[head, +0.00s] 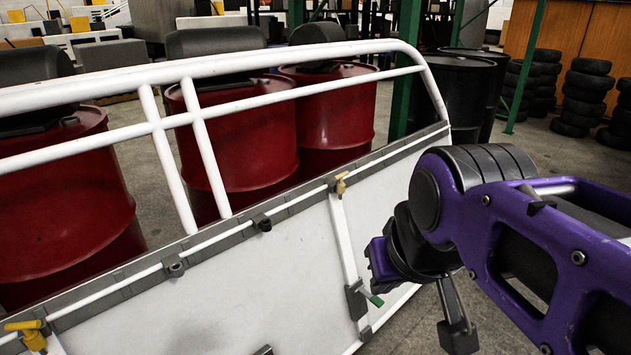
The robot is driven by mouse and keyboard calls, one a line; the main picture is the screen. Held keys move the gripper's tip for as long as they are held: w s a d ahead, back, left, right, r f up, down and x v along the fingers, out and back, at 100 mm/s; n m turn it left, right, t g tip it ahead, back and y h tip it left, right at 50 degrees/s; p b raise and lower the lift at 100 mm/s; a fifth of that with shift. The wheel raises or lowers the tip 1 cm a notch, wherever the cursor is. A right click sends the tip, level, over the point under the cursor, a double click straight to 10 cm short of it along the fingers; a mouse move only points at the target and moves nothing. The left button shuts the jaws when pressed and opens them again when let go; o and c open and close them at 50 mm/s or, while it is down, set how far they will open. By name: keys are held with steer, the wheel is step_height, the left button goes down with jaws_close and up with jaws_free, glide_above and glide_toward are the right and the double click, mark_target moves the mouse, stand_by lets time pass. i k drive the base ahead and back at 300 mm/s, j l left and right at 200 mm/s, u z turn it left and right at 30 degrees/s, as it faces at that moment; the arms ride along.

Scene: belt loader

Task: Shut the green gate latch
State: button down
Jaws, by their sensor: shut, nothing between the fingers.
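The green latch handle (371,297) is small. It sticks out to the lower right from a dark grey bracket on a white upright post of the loader's side rail. My gripper (457,335) hangs to the right of the latch and a little lower in the picture, apart from it. It points down, its fingers look closed together, and nothing shows in them. My purple arm (540,240) reaches in from the right. The latch's far side and whatever it engages cannot be made out.
A yellow latch (341,183) sits higher on the same post, and another yellow one (28,333) is at lower left. The white tubular rail (240,62) crosses the view above a pale panel (230,290). Red drums (240,140) and stacked tyres (583,95) stand behind.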

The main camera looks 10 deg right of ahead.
mark_target(376, 301)
steer(key=z, duration=0.55)
steer(key=i+l+u, duration=0.2)
steer(key=l, duration=0.2)
steer(key=k, duration=0.65)
steer(key=i+l+u, duration=0.2)
steer(key=i+l, duration=0.15)
steer(key=i+l+u, duration=0.25)
steer(key=i+l, duration=0.2)
steer(key=i+l+u, duration=0.2)
steer(key=i+l, duration=0.3)
steer(key=i+l+u, duration=0.25)
steer(key=l, duration=0.3)
steer(key=i, duration=0.1)
